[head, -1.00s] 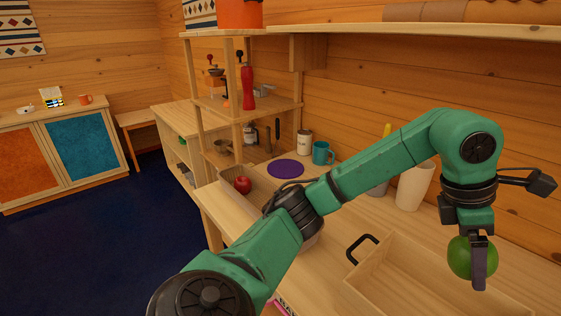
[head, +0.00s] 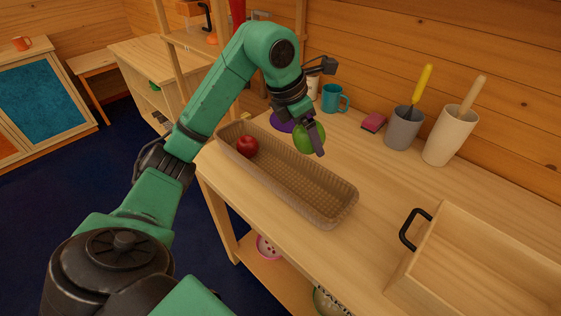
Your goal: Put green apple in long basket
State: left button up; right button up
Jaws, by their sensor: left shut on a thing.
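The green apple (head: 309,138) is held in my left gripper (head: 317,150), which is shut on it. The apple is in the air, and in the head view it shows just beyond the back edge of the long basket. The long basket (head: 335,211) is a light brown woven one on the wooden counter, running from back left to front right. A red apple (head: 247,146) lies in its far left end; the rest of the basket looks empty. My right gripper is not in view.
A wooden tray with a black handle (head: 417,228) stands at the right of the counter. Behind are a grey cup (head: 404,129), a cream cup (head: 449,137), a pink sponge (head: 373,122), a teal mug (head: 334,98) and a purple disc (head: 283,122). Counter between basket and tray is clear.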

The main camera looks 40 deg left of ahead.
pick_arm(q)
notch_tip(320, 180, down, 16)
jog(key=shift+d+f+p, duration=0.15)
jog(key=shift+f+p, duration=0.1)
jog(key=shift+p, duration=0.5)
jog(key=shift+f, duration=0.1)
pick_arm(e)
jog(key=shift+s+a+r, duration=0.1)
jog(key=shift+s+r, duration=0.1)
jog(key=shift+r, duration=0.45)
